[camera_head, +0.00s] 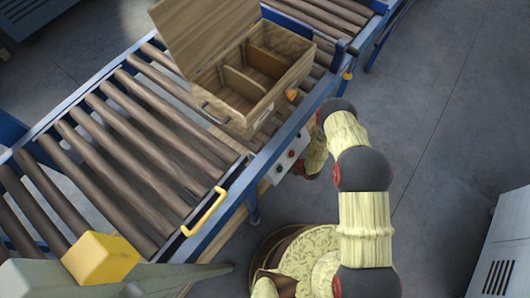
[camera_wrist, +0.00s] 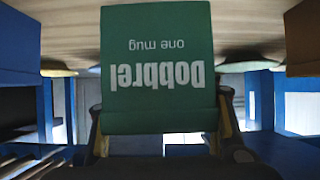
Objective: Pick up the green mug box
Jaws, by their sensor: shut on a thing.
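The green mug box (camera_wrist: 157,60) fills the middle of the wrist view, its white lettering "Dobbrel one mug" upside down. My gripper (camera_wrist: 160,118) is shut on it, with one finger along each side of its lower part in the picture. The box hides what lies directly behind it. In the head view I cannot make out the green box or my fingers; the arm ends beside the conveyor's edge, near a control panel.
An open wooden box (camera_head: 240,100) with compartments stands on the roller conveyor (camera_head: 130,150). The control panel (camera_head: 287,157) and a yellow handle (camera_head: 205,212) are on the conveyor's near side. A white cabinet (camera_head: 500,245) stands at right. The grey floor between is clear.

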